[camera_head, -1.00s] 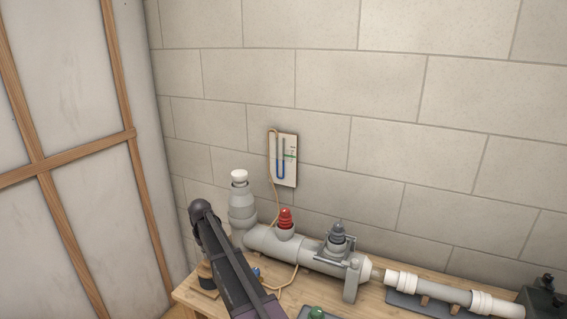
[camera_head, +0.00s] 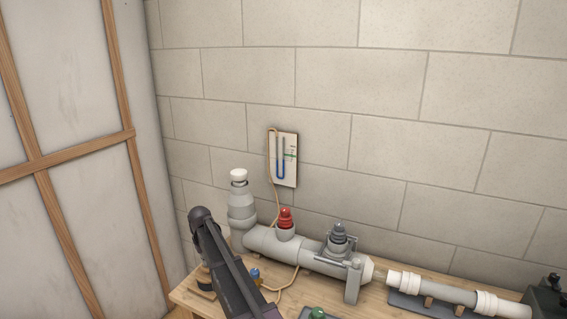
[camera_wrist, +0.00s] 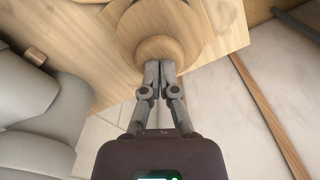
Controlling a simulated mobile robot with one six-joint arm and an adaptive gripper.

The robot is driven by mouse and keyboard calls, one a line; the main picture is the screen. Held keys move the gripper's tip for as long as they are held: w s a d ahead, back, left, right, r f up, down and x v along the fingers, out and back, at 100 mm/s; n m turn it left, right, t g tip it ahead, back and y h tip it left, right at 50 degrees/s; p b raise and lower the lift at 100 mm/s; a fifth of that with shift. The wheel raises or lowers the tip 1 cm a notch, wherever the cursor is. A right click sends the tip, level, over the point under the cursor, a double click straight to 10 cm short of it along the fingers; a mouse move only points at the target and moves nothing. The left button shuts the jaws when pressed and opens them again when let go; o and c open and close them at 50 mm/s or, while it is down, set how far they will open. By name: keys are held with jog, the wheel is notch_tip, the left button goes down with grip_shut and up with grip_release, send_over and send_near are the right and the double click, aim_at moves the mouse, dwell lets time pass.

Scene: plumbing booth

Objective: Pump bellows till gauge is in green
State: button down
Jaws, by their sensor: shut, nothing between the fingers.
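The bellows shows in the wrist view as a round wooden top plate (camera_wrist: 185,22) with a round wooden knob (camera_wrist: 155,48). My gripper (camera_wrist: 160,66) is shut and empty, its fingertips at the knob's edge and seemingly touching it. In the head view the bellows (camera_head: 205,284) stands at the bench's left end, partly hidden by my arm. The gauge (camera_head: 283,158) is a white wall board with a U-shaped tube, blue liquid and a green mark on its right side. The exact liquid levels are too small to read.
A grey pipe (camera_head: 320,260) with a white-capped riser (camera_head: 240,205), a red plug (camera_head: 286,217) and a grey plug (camera_head: 338,236) lies along the wooden bench (camera_head: 385,308). A thin tan hose (camera_head: 275,195) runs from the gauge down to the bench. A loose pipe (camera_head: 445,292) lies at right.

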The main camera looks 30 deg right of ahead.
jog(key=shift+r+p, duration=2.4)
jog(key=shift+p, duration=0.15)
jog(key=shift+f, duration=0.2)
jog(key=shift+r, duration=0.15)
dwell(1.4)
dwell(0.7)
dwell(2.5)
dwell(0.5)
